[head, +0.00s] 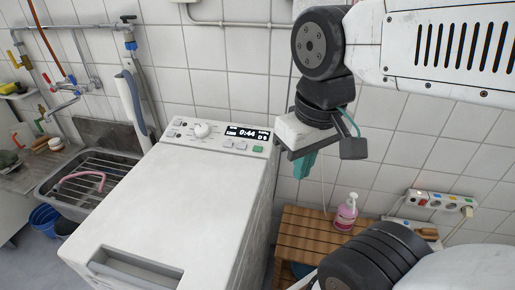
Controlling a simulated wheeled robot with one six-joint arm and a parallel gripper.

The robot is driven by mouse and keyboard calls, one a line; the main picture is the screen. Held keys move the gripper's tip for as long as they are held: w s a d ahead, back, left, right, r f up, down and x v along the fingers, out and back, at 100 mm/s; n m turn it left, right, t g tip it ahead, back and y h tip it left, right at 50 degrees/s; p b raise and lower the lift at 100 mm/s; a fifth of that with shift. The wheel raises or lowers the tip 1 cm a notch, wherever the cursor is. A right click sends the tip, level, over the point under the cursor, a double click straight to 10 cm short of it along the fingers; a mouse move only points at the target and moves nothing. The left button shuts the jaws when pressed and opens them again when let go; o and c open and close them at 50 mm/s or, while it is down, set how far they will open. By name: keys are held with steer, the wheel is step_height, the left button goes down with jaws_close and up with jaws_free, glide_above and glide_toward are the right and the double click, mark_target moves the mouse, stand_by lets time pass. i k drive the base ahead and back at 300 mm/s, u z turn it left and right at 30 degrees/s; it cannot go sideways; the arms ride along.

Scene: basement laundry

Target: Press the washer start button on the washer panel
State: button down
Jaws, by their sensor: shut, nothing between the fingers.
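The white top-loading washer (150,205) stands in the middle of the head view. Its panel (215,137) runs along the back of the top, with a round dial (202,130), a dark display (247,132) reading 0:44 and several small buttons. A green button (258,149), which looks like the start button, is at the panel's right end. My gripper (302,167) hangs pointing down, to the right of the green button in the picture and apart from it. Its teal fingers are together and empty. The exact height of the tips over the panel is unclear.
A wooden slatted bench (305,232) with a pink soap bottle (346,212) stands right of the washer. A power strip (440,201) is on the right. A metal sink (90,178) is on the left. The washer lid is clear.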

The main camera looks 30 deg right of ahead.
mark_target(256, 148)
steer(key=k, duration=1)
steer(key=u, duration=2)
steer(key=i, duration=0.95)
steer(key=z, duration=1.9)
steer(key=i, duration=0.45)
steer(key=u, duration=0.05)
